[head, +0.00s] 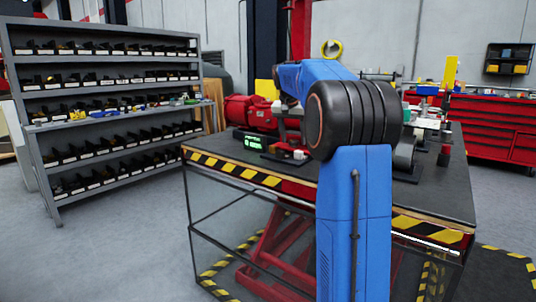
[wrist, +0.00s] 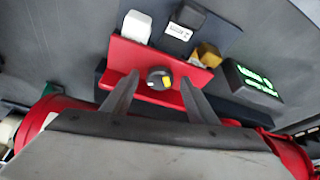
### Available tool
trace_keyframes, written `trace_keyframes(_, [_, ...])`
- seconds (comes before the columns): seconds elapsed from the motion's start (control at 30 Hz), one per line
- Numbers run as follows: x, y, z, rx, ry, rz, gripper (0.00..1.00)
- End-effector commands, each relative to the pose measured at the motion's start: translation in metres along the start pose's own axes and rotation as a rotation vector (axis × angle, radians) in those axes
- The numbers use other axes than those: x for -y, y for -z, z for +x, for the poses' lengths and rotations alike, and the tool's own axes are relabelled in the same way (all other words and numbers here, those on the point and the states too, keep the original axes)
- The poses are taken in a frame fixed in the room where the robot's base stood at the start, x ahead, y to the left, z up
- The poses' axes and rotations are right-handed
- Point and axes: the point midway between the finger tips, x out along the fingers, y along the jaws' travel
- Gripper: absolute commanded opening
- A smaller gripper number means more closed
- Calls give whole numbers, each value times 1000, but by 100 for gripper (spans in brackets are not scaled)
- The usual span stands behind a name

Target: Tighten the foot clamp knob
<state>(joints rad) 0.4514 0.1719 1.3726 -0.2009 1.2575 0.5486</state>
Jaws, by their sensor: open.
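A round dark knob (wrist: 159,77) with a yellow mark sits on the front of a red bracket (wrist: 128,55) in the wrist view. My gripper (wrist: 160,80) is open, one finger on each side of the knob, with a visible gap on both sides. No contact with the knob shows. Whether the fingertips are level with the knob in depth, I cannot tell. In the head view my blue arm hides the gripper, and the knob cannot be made out.
A white block (wrist: 137,27), a black labelled block (wrist: 185,20) and a brass-coloured block (wrist: 208,54) stand behind the knob. A green-lit display (wrist: 255,80) is to the right. In the head view, the striped-edge table (head: 233,169) carries red machinery (head: 249,110); a shelf rack (head: 110,110) stands left.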

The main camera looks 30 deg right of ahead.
Motion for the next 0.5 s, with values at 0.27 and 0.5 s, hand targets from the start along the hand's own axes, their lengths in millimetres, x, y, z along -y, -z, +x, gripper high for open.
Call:
trace_keyframes(0.27, [0,1,-37,-2,14,-33,53])
trace_keyframes(0.5, [-1,1,-76,-3,15,-32,53])
